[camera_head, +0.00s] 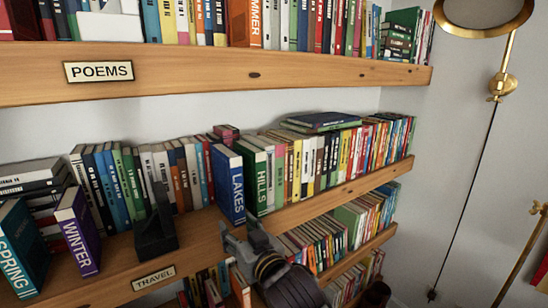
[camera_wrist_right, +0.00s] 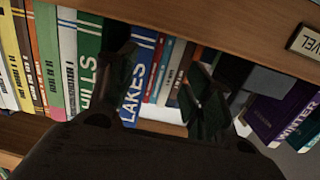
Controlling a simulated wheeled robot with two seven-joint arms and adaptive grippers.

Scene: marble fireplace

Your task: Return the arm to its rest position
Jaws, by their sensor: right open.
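My right gripper (camera_head: 246,238) is in front of the middle shelf's edge in the head view, just below the blue LAKES book (camera_head: 228,185) and the green HILLS book (camera_head: 254,178). In the right wrist view its two dark fingers are spread apart with nothing between them, and the LAKES book (camera_wrist_right: 136,85) shows behind the gap (camera_wrist_right: 160,95). The HILLS book (camera_wrist_right: 88,70) is partly behind one finger. Whether the fingers touch any book cannot be told. My left gripper is not in view.
The middle shelf carries a TRAVEL label (camera_head: 153,278), a black bookend (camera_head: 155,235), the purple WINTER book (camera_head: 78,232) and the teal SPRING book (camera_head: 22,250). The POEMS shelf (camera_head: 200,72) overhangs above. A brass lamp (camera_head: 502,84) hangs on the right wall. Open room lies right of the shelves.

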